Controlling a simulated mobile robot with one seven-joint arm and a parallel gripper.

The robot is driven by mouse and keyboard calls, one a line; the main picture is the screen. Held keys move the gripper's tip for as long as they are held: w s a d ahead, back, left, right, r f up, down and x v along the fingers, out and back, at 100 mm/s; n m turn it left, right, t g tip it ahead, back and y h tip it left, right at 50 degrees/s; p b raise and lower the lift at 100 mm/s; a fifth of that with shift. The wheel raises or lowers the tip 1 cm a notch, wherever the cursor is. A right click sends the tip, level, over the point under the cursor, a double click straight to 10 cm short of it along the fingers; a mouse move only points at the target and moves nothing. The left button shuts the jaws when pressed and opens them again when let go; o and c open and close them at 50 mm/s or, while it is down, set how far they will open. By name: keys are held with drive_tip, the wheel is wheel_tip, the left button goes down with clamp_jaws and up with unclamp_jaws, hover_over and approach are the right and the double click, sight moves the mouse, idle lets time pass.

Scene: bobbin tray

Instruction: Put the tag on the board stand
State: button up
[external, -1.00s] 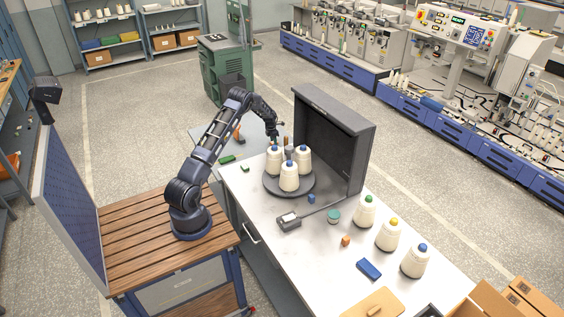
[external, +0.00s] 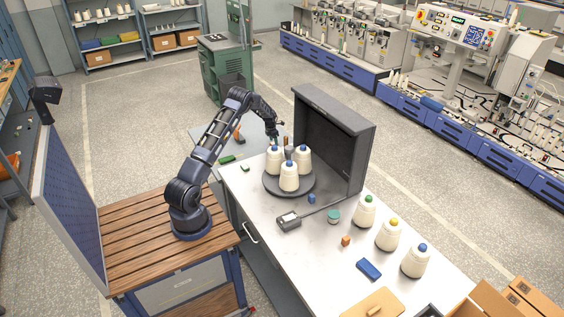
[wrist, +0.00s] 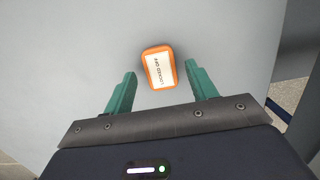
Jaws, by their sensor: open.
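The tag (wrist: 158,67) is a small orange-edged rectangle with a white face reading "LOCKED OFF". In the wrist view it lies on a plain light grey surface. My gripper (wrist: 160,74) is open, its two green fingers on either side of the tag, with a gap on each side. Height above the surface is hard to judge. In the external view my gripper (external: 276,138) is beyond the far end of the white table, just behind the bobbins. I cannot make out the tag there, nor tell which thing is the board stand.
Cone bobbins (external: 289,178) stand on a round dark turntable (external: 270,190) close to my gripper. A tall dark open-fronted box (external: 350,110) stands to their right. An orange and black item (external: 238,133) lies left of my gripper. More bobbins (external: 388,236) stand along the white table (external: 275,260).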

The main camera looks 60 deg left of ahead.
sight(271, 144)
wheel_tip(271, 144, up, 11)
drive_tip(key=s, duration=0.1)
drive_tip(key=shift+s, duration=0.35)
drive_tip(key=s+d+r+m, duration=0.3)
drive_tip(key=d+r+m, duration=0.5)
drive_tip(key=d+r, duration=0.85)
drive_tip(key=s+d+r+m+t, duration=0.1)
drive_tip(key=s+d+r+m, duration=0.8)
drive_tip(key=s+d+r, duration=0.45)
drive_tip(key=s+d+r+m+t, duration=0.1)
drive_tip(key=s+d+r+m, duration=0.2)
drive_tip(key=s+d+m, duration=0.35)
drive_tip(key=s+d+r+m, duration=0.3)
drive_tip(key=s+d+r, duration=0.1)
drive_tip(key=s+d, duration=0.45)
drive_tip(key=s+d+f+m, duration=0.2)
drive_tip(key=s+d+m, duration=0.1)
drive_tip(key=s, duration=0.5)
drive_tip(key=s+d+f+m, duration=0.2)
drive_tip(key=s+m, duration=0.4)
drive_tip(key=s, duration=0.3)
drive_tip(key=shift+d+t, duration=0.4)
drive_tip(key=shift+d, duration=0.1)
